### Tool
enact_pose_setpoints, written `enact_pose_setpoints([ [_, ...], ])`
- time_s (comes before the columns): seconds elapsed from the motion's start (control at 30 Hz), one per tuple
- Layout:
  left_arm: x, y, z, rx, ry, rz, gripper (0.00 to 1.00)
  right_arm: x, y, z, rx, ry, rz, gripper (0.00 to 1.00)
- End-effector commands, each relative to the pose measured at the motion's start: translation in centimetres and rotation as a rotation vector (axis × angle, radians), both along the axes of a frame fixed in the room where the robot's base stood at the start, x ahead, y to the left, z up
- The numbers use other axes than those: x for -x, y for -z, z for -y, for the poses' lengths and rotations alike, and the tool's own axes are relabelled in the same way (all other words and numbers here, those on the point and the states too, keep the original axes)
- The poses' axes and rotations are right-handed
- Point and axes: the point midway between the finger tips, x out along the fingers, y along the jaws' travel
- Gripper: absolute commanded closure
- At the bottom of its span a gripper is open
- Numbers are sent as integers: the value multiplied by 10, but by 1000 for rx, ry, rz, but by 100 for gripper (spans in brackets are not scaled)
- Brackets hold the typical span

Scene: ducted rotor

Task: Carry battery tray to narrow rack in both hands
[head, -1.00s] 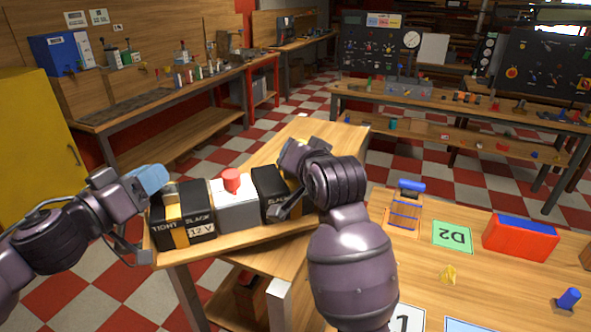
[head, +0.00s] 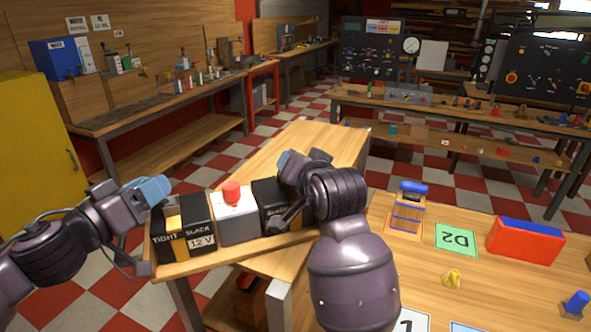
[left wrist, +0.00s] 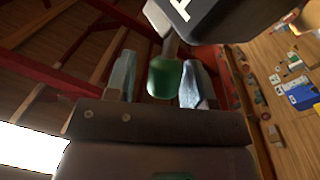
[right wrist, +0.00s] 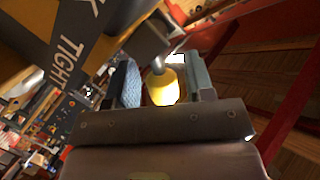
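The battery tray (head: 237,222) carries two black batteries with yellow straps, with a grey box and red knob between them. It is level over the narrow wooden rack (head: 310,143); I cannot tell whether its underside touches the wood. My left gripper (head: 158,188) is at its left end, with its fingers (left wrist: 160,72) on either side of a green handle (left wrist: 165,80). My right gripper (head: 290,165) is at its right end, with its fingers (right wrist: 165,75) on either side of a yellow handle (right wrist: 162,88). In the head view the handles are mostly hidden.
A wooden table at right holds a green D2 card (head: 455,237), a red box (head: 525,240), a blue-handled frame (head: 408,210) and a small yellow part (head: 452,279). A yellow cabinet (head: 35,140) stands at left. Checkered floor is clear behind the rack.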

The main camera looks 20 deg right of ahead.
Motion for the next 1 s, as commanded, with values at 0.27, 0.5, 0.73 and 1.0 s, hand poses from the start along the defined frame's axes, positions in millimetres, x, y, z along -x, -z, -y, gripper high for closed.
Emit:
enact_pose_setpoints([
  [0.27,1,-1,1,1,3,0,44,0,0,-1,-1,-3,0,44],
  [0.5,10,0,-10,1,3,0,44,0,0,-2,-1,-3,0,44],
  [0.73,33,2,-38,0,2,-2,44,0,0,-2,-1,-3,0,44],
  [1.0,58,4,-69,1,0,-2,44,0,0,-2,-1,-3,0,44],
])
